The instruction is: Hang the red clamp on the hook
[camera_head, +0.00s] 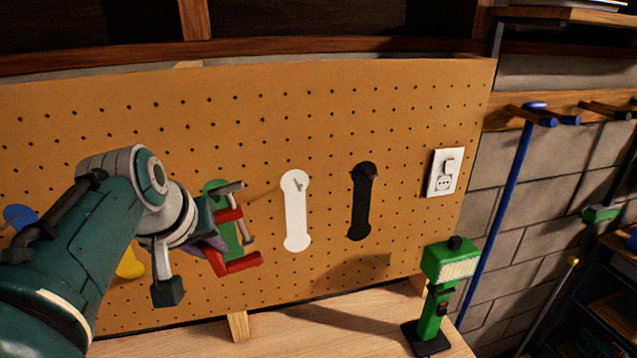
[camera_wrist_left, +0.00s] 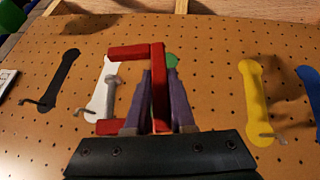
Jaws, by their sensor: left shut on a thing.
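My left gripper (camera_head: 213,240) is shut on the red clamp (camera_head: 238,264) and holds it up in front of the pegboard (camera_head: 330,110). The clamp's C-shaped frame and grey screw also show in the left wrist view (camera_wrist_left: 158,54), between the purple fingers (camera_wrist_left: 159,88). Behind the clamp is a green tool outline (camera_head: 212,187), mostly covered; its hook cannot be made out. To its right in the head view are a white outline (camera_head: 296,222) with a hook (camera_head: 298,185) and a black outline (camera_head: 359,212) with a hook (camera_head: 371,173).
Yellow (camera_wrist_left: 256,92) and blue (camera_wrist_left: 309,80) outlines with hooks lie on the other side. A green work lamp (camera_head: 437,292) stands on the wooden bench (camera_head: 320,325) at right. A wall socket (camera_head: 445,173) is at the board's right end. The bench middle is clear.

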